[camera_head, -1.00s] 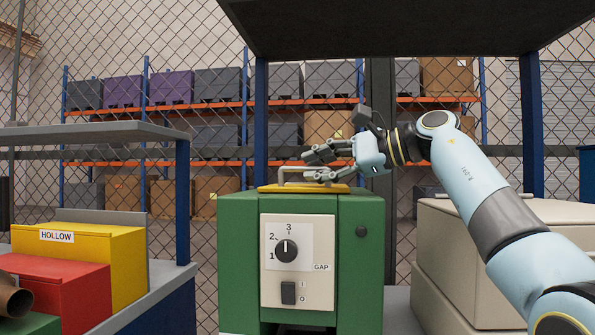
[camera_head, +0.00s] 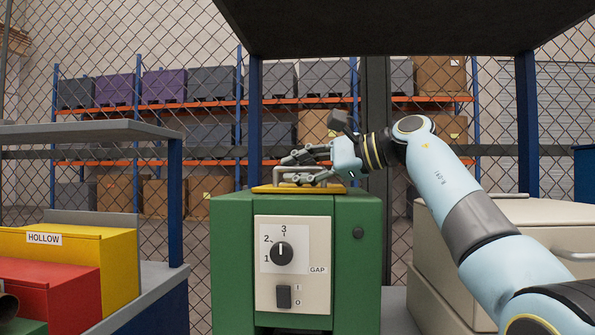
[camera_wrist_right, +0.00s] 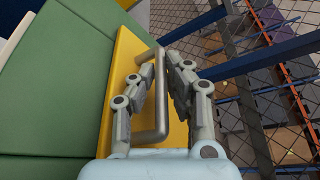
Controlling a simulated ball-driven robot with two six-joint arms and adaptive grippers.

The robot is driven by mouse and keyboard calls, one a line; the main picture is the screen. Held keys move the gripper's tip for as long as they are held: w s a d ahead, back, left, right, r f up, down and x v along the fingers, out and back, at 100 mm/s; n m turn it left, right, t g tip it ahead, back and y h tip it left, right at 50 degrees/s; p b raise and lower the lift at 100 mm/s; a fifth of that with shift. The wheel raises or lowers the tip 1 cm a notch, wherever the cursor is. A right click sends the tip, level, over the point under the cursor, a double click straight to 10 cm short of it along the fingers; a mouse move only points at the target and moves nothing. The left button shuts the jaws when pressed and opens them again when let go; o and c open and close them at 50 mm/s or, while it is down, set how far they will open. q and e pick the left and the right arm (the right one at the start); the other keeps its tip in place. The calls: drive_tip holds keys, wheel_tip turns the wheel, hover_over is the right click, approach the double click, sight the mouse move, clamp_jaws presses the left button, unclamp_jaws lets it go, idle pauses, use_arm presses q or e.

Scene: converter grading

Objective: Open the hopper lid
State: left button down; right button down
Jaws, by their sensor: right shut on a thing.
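The green machine (camera_head: 230,240) stands at the middle of the head view. Its yellow hopper lid (camera_head: 300,189) lies flat on top, with no visible gap under it. A grey bar handle (camera_head: 277,172) stands up from the lid. My right gripper (camera_head: 290,168) reaches in from the right and is shut on the handle. In the right wrist view, the fingers (camera_wrist_right: 162,62) lie on both sides of the handle bar (camera_wrist_right: 160,100), above the yellow lid (camera_wrist_right: 122,70). The fingers hide part of the handle. My left gripper is not in view.
A dark overhead panel (camera_head: 400,25) hangs above the machine. A beige case (camera_head: 440,250) stands at the right. A grey shelf (camera_head: 80,132) is at the left, above the yellow HOLLOW bin (camera_head: 110,250) and the red bin (camera_head: 60,290). A wire fence stands behind.

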drive_tip(key=shift+w+r+m+p, duration=0.2)
drive_tip(key=shift+r+m+p, duration=0.3)
drive_tip(key=shift+r+p, duration=0.4)
drive_tip(key=r, duration=0.1)
drive_tip(key=w+r+m+g+p, duration=0.1)
drive_tip(key=r+m+p, duration=0.1)
drive_tip(key=shift+w+d+r+g+h, duration=0.2)
drive_tip(key=shift+w+g+h, duration=0.1)
drive_tip(key=shift+w+g, duration=0.1)
drive_tip(key=shift+w+d+r+m+g+p, duration=0.15)
drive_tip(key=shift+w+r+m+g+p, duration=0.25)
drive_tip(key=shift+w+r+m+p, duration=0.2)
drive_tip(key=shift+w+d+r, duration=0.1)
drive_tip(key=shift+w+r, duration=0.3)
drive_tip(key=shift+w, duration=0.15)
drive_tip(key=c, duration=1.7)
unclamp_jaws()
drive_tip(key=shift+o, duration=0.3)
